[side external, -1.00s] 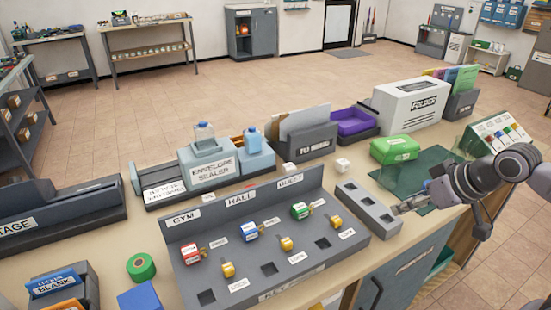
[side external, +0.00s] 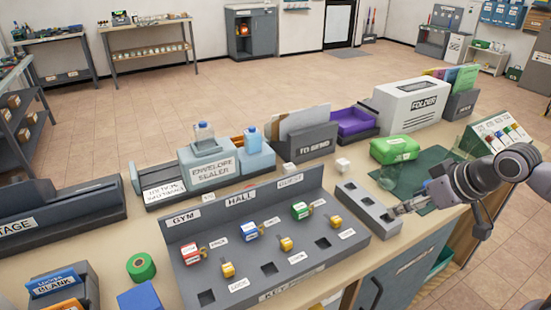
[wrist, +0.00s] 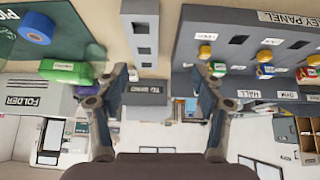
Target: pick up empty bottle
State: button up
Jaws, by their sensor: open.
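A clear bottle with a blue cap (side external: 203,134) stands upright on the envelope sealer (side external: 212,172) at the left back of the counter in the side view; it looks empty. A light blue bottle (side external: 250,137) stands just to its right and looks filled. My gripper (side external: 396,209) is at the right of the counter, by the right end of the grey slotted block, well away from both bottles. In the wrist view my gripper (wrist: 161,78) has its fingers spread with nothing between them. I cannot make out either bottle in the wrist view.
A grey slotted block (side external: 367,208) lies beside my gripper. The key panel (side external: 262,240) with several coloured tags fills the front. A green box (side external: 394,149), a folder box (side external: 410,103) and a purple tray (side external: 354,121) stand behind. A small clear object (side external: 388,178) is near the green box.

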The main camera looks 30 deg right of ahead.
jog(key=n+t+h, duration=0.3)
jog(key=n+h, duration=0.6)
jog(key=n, duration=1.8)
send_near(399, 147)
jog(key=w, duration=0.1)
jog(key=shift+s+d+x, duration=0.1)
jog(key=shift+s+x, duration=0.05)
jog(key=shift+x, duration=2.75)
jog(key=shift+s+d+x, duration=0.15)
jog(key=shift+x, duration=2.8)
jog(key=shift+f, duration=0.15)
jog(key=shift+c, duration=0.3)
grip_shut()
